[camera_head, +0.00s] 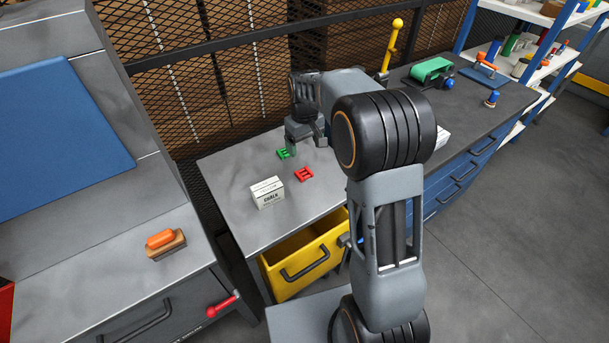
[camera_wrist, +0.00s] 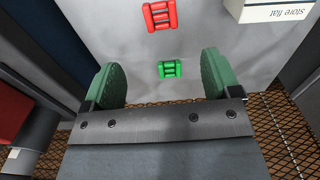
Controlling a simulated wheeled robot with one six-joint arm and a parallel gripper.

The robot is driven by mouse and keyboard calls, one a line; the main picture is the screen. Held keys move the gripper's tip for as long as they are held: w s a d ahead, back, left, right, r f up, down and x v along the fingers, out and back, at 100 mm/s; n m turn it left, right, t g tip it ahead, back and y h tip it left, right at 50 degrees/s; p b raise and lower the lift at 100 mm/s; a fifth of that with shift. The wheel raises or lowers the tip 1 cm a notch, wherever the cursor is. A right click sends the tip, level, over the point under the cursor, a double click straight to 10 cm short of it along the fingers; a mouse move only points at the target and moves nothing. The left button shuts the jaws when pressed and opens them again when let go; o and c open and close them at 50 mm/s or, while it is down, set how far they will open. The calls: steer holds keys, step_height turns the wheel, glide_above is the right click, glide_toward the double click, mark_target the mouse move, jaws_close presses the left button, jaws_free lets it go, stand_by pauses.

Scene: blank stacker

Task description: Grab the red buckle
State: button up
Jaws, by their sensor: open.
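The red buckle (camera_head: 304,174) lies flat on the grey worktop in the head view, right of a white box. In the wrist view it (camera_wrist: 160,15) is at the top edge, beyond the fingertips. A green buckle (camera_head: 283,153) lies a little behind it. In the wrist view the green buckle (camera_wrist: 170,69) shows between the two green fingers. My gripper (camera_head: 305,140) is over the rear of the worktop, near the green buckle and behind the red one. In the wrist view my gripper (camera_wrist: 163,80) is open, its fingers wide apart, with nothing held.
A white box (camera_head: 267,192) stands left of the red buckle; it also shows in the wrist view (camera_wrist: 265,10). A yellow drawer (camera_head: 305,257) is pulled open below the worktop's front. A mesh fence (camera_head: 215,85) rises behind. An orange-handled brush (camera_head: 165,244) lies on the left bench.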

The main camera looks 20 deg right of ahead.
glide_above(304, 172)
step_height(304, 172, down, 7)
steer(key=shift+s+d+r, duration=0.1)
steer(key=shift+s+r, duration=0.05)
steer(key=shift+r, duration=0.05)
steer(key=shift+f, duration=2.65)
steer(key=shift+c, duration=0.4)
steer(key=c, duration=0.9)
